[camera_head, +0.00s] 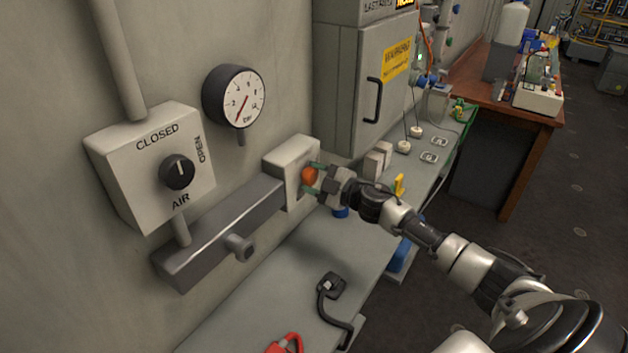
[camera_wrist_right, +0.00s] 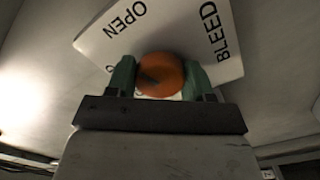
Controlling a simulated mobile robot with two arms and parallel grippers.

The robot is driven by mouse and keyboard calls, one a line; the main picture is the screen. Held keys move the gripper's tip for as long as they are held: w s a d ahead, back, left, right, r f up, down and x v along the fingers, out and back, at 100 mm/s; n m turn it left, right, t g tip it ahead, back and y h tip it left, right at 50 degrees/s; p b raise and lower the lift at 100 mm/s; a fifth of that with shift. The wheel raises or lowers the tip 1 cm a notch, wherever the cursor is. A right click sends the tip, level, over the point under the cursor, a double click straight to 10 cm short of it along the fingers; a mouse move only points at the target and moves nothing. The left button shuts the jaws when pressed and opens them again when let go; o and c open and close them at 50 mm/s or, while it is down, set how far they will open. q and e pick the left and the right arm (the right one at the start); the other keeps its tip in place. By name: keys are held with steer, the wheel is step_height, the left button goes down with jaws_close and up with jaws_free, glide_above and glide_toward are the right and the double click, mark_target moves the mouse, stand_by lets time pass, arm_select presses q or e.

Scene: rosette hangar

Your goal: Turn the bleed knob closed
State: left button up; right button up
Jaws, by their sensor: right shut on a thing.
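The bleed knob is an orange round knob (camera_head: 309,175) on a small white box (camera_head: 290,158) at the right end of a grey wall bar. My right gripper (camera_head: 313,179) is at the box, shut on the knob, with a green finger on each side of it. In the right wrist view the orange knob (camera_wrist_right: 160,75) sits between the green fingers (camera_wrist_right: 160,82). A dark mark shows on its face. The white plate behind it (camera_wrist_right: 185,28) reads OPEN and BLEED; other lettering is mostly hidden by the gripper. My left gripper is not in view.
A white AIR switch box (camera_head: 150,165) with a black knob and a round gauge (camera_head: 234,96) are on the wall at left. A grey bench (camera_head: 275,295) runs below with a black cable and a red item. A grey cabinet (camera_head: 350,90) stands behind.

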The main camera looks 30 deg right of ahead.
steer(key=n+b, duration=0.1)
steer(key=n, duration=0.2)
steer(key=shift+f+n, duration=0.1)
steer(key=shift+n, duration=0.3)
steer(key=n+b, duration=0.2)
steer(key=n, duration=0.1)
steer(key=shift+n, duration=0.3)
steer(key=n+b, duration=0.1)
steer(key=n, duration=0.2)
steer(key=shift+n+b, duration=1)
steer(key=shift+n, duration=0.9)
steer(key=o, duration=0.9)
